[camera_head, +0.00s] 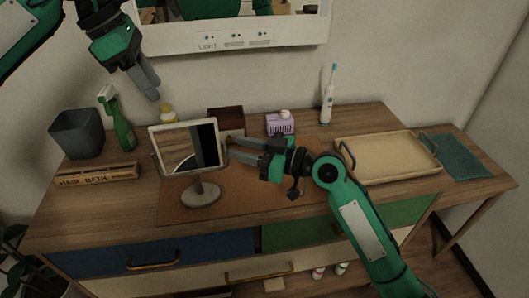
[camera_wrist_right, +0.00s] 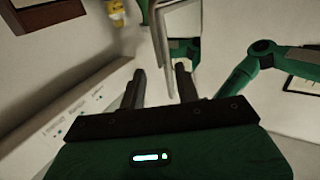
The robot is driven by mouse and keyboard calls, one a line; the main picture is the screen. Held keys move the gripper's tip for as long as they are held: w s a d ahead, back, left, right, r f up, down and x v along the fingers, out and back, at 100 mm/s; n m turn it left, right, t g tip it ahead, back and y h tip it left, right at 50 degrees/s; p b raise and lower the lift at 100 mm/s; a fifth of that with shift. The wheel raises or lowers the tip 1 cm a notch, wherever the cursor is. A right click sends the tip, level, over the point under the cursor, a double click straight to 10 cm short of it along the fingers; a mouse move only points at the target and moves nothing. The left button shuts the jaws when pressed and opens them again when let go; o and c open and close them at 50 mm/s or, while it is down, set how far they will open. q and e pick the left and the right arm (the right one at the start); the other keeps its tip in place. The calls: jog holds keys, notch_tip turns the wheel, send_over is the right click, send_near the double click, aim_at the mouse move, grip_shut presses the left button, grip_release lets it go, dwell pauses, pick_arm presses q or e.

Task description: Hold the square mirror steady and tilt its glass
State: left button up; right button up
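The square mirror (camera_head: 183,148) stands upright on a round grey foot (camera_head: 198,194) on the brown mat, its glass facing the front. My right gripper (camera_head: 231,149) is at the mirror's right edge, fingers pointing left. In the right wrist view its two fingers (camera_wrist_right: 160,82) are apart, and the mirror's edge (camera_wrist_right: 164,38) shows edge-on at or just beyond the gap between the tips. I cannot tell whether they touch. My left gripper (camera_head: 151,88) hangs above and behind the mirror, pointing down, clear of it; its finger gap is unclear.
A grey bin (camera_head: 77,134), green spray bottle (camera_head: 122,127) and lettered wooden block (camera_head: 97,176) stand left. Behind are a brown box (camera_head: 226,121), purple dispenser (camera_head: 280,124) and toothbrush (camera_head: 328,97). A tray (camera_head: 388,158) lies right. A lit wall cabinet (camera_head: 240,38) hangs above.

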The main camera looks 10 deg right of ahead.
jog(key=shift+x, duration=1.2)
jog(key=shift+c, duration=0.4)
